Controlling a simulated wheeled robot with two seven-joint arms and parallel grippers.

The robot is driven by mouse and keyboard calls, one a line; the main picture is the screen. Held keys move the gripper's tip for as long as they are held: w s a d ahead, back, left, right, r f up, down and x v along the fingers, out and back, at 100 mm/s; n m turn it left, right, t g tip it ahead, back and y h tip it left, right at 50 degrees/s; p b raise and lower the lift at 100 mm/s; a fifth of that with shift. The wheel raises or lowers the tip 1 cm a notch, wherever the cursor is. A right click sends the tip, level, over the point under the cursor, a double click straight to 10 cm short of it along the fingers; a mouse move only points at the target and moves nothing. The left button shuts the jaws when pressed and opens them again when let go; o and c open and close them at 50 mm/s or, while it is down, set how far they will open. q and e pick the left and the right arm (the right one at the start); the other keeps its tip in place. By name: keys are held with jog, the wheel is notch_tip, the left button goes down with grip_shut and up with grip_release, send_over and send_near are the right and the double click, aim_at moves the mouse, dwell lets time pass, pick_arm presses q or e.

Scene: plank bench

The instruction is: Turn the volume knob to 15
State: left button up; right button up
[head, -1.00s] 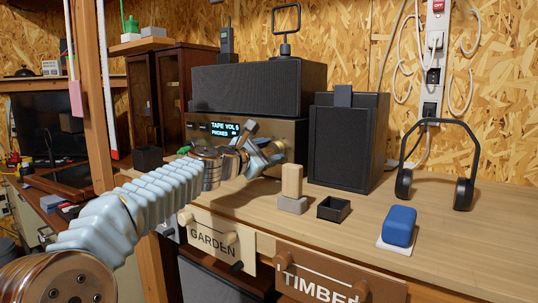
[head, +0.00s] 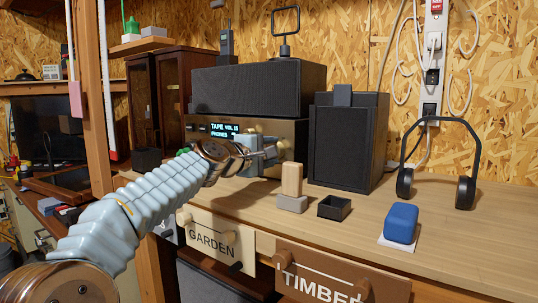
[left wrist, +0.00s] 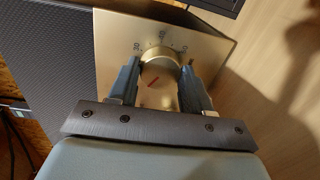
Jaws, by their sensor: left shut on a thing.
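The amplifier (head: 294,129) has a brass front and stands under a black speaker-like box on the bench. Its lit display (head: 225,131) reads TAPE, VOL 15 and PHONES. My left gripper (head: 277,147) is at the right part of the amplifier's front. In the left wrist view its two fingers (left wrist: 160,76) are shut on the round brass volume knob (left wrist: 160,53), one on each side. A red mark shows between the fingers. Scale marks show on the panel around the knob. In the head view the gripper mostly hides the knob. My right gripper is not in view.
A black speaker (head: 347,142) stands right of the amplifier. A wooden block on a grey base (head: 292,203), a small black tray (head: 334,207), a blue object (head: 401,223) and headphones (head: 438,165) are on the bench. The bench front between them is clear.

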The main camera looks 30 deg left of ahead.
pick_arm(q)
jog(key=shift+f+m, duration=0.15)
jog(key=shift+m, duration=0.35)
jog(key=o, duration=1.1)
jog(key=shift+c, duration=0.2)
jog(key=shift+s, duration=0.15)
jog(key=s+a+b, duration=0.1)
jog(key=s+b, duration=0.1)
jog(key=s, duration=1.1)
jog(key=shift+s+r+b, duration=0.25)
jog(key=shift+r+b, duration=0.1)
jog(key=shift+r, duration=0.1)
jog(key=shift+a, duration=0.1)
